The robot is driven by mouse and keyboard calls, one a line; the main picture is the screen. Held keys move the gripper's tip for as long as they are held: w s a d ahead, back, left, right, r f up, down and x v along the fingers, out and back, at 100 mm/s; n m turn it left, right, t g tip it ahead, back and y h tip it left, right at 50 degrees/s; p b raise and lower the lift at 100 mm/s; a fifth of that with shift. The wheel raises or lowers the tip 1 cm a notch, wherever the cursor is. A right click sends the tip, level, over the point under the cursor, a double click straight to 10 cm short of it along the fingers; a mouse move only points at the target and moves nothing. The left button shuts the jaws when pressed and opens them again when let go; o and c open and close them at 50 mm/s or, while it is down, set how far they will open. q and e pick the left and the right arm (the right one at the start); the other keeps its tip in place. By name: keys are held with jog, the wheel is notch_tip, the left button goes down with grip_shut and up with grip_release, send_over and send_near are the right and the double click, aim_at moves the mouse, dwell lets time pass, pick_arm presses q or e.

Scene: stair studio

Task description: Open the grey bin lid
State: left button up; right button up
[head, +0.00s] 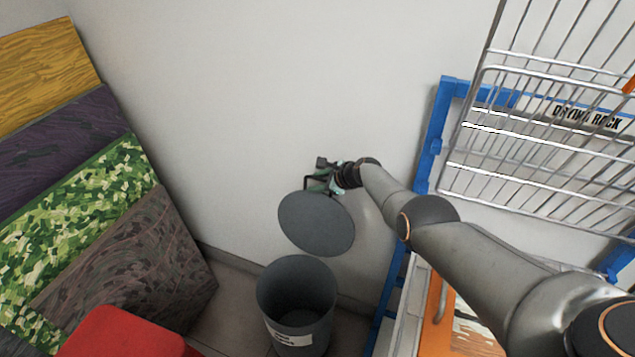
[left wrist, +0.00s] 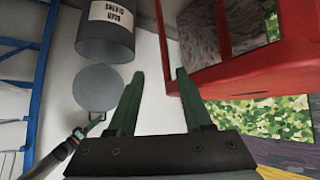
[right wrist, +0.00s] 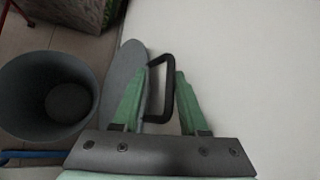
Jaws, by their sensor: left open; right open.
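The grey bin (head: 278,314) stands on the floor near the wall, its mouth open and its inside showing. Its round grey lid (head: 316,223) is raised and tilted up behind the mouth, towards the wall. My right gripper (head: 322,180) is at the lid's handle. In the right wrist view its green fingers (right wrist: 162,76) are open, with the dark handle (right wrist: 170,100) between them; I cannot tell whether they touch it. My left gripper (left wrist: 160,73) is open and empty, away from the bin (left wrist: 104,45) and lid (left wrist: 97,88).
A blue-framed drying rack (head: 434,150) with wire shelves stands right of the bin. Patterned panels (head: 80,160) lean at the left. A red piece of furniture (head: 125,335) is at the lower left; it is close to my left fingers in the left wrist view.

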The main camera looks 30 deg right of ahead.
pick_arm(q)
jog(key=shift+r, duration=0.15)
pick_arm(e)
jog(key=shift+s+r+p, duration=0.15)
jog(key=shift+r+p, duration=0.1)
jog(key=shift+p, duration=0.25)
pick_arm(q)
notch_tip(320, 180, up, 11)
jog(key=s+a+p, duration=0.1)
jog(key=a+p, duration=0.1)
jog(key=p, duration=1)
jog(key=shift+y, duration=0.3)
pick_arm(e)
jog(key=v, duration=1.2)
pick_arm(q)
jog(key=shift+a+r, duration=0.1)
pick_arm(e)
jog(key=shift+d+f, duration=0.1)
jog(key=shift+f, duration=0.05)
jog(key=shift+s, duration=0.1)
